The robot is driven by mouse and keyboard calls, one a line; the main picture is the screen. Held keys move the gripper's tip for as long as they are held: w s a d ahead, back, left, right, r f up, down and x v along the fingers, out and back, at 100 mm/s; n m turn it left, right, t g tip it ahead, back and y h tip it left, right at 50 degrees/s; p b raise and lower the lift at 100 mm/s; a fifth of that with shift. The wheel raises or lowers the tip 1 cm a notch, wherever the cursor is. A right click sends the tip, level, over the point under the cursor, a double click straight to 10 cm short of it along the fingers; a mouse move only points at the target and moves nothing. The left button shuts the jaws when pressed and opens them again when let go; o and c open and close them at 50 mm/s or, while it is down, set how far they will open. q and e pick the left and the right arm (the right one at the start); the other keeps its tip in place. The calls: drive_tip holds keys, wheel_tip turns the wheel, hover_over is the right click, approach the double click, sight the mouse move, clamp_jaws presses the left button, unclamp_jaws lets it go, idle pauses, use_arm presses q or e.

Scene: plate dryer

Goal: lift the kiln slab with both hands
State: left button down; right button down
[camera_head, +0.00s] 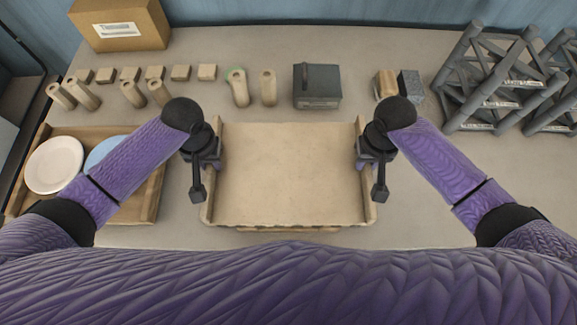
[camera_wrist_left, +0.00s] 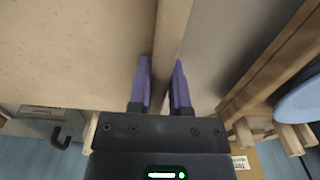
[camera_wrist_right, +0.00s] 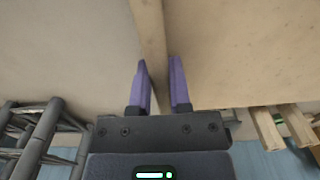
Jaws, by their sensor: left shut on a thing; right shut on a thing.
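The kiln slab (camera_head: 290,175) is a wide, flat, tan board with raised strips along its left and right sides, in the middle of the table. My left gripper (camera_head: 212,160) is at its left side, shut on the side strip, which runs between the two purple fingers in the left wrist view (camera_wrist_left: 161,85). My right gripper (camera_head: 364,160) is shut on the right side strip, which also shows between the fingers in the right wrist view (camera_wrist_right: 159,85). The slab looks level. I cannot tell whether it touches the table.
A wooden tray (camera_head: 150,205) with a white plate (camera_head: 54,165) and a blue plate (camera_head: 105,152) lies at left. Wooden blocks and pegs, a dark grey box (camera_head: 317,88) and a cardboard box (camera_head: 120,25) stand behind. Dark lattice racks (camera_head: 497,75) stand at back right.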

use_arm(q)
drive_tip(key=shift+r, duration=0.1)
use_arm(e)
drive_tip(key=shift+r, duration=0.1)
